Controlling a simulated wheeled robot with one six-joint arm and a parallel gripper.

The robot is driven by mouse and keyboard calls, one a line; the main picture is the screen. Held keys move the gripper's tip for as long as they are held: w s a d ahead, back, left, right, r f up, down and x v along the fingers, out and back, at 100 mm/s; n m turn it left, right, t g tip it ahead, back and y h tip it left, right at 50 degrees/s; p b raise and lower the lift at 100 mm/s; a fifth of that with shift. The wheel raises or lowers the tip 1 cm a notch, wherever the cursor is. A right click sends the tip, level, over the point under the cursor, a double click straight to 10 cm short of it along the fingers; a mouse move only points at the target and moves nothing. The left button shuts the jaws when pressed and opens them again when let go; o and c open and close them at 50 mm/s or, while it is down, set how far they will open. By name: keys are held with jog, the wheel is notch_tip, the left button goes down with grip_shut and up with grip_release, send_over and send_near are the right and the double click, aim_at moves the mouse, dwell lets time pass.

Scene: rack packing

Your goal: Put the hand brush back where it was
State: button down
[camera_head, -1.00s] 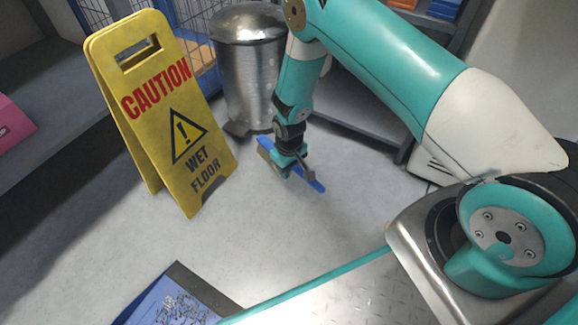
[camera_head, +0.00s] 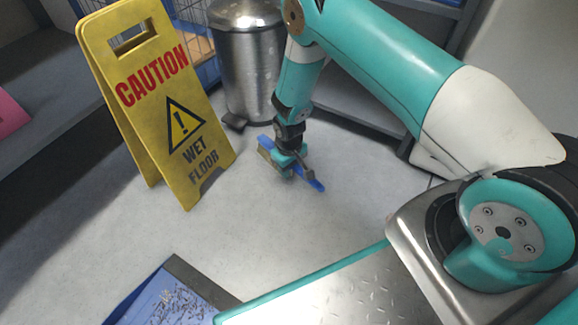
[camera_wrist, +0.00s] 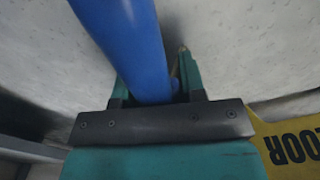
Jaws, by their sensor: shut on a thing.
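The hand brush (camera_head: 266,142) has a blue handle and tan bristles. In the head view it is in my gripper (camera_head: 291,170), close to the grey floor; I cannot tell whether it touches the floor. Its blue end points to the lower right and its bristle end to the upper left. In the wrist view the blue handle (camera_wrist: 124,40) runs between the teal fingers of my gripper (camera_wrist: 158,80), which is shut on it. The bristles are out of the wrist view.
A yellow wet-floor sign (camera_head: 178,130) stands to the left. A metal pedal bin (camera_head: 249,70) stands behind the brush, with a grey shelf (camera_head: 355,105) to its right. A blue dustpan-like tray (camera_head: 165,300) with dark bits lies at the front. Floor between is clear.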

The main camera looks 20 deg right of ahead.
jog(key=shift+f, duration=0.55)
jog(key=c, duration=0.6)
grip_release()
jog(key=s+a+r+y+p, duration=0.15)
jog(key=r+p, duration=0.45)
jog(key=r, duration=1)
jog(key=s+a+r+n+p, duration=0.15)
jog(key=r+p, duration=0.35)
jog(key=r, duration=1.1)
jog(key=s+a+r+m+y+p, duration=0.1)
jog(key=s+a+r+p, duration=0.35)
jog(key=r, duration=1.15)
jog(key=s+r+n+y+p, duration=0.25)
jog(key=s+r+p, duration=0.55)
jog(key=s+r, duration=1.15)
jog(key=shift+h, duration=0.4)
jog(key=r+p, duration=1.2)
jog(key=r, duration=0.1)
jog(key=w+r+p, duration=0.1)
jog(key=r+p, duration=1.2)
jog(key=w+r+p, duration=0.1)
jog(key=r+p, duration=1.1)
jog(key=r, duration=0.1)
jog(key=shift+w+d+p, duration=0.1)
jog(key=shift+d+p, duration=0.25)
jog(key=shift+d, duration=0.05)
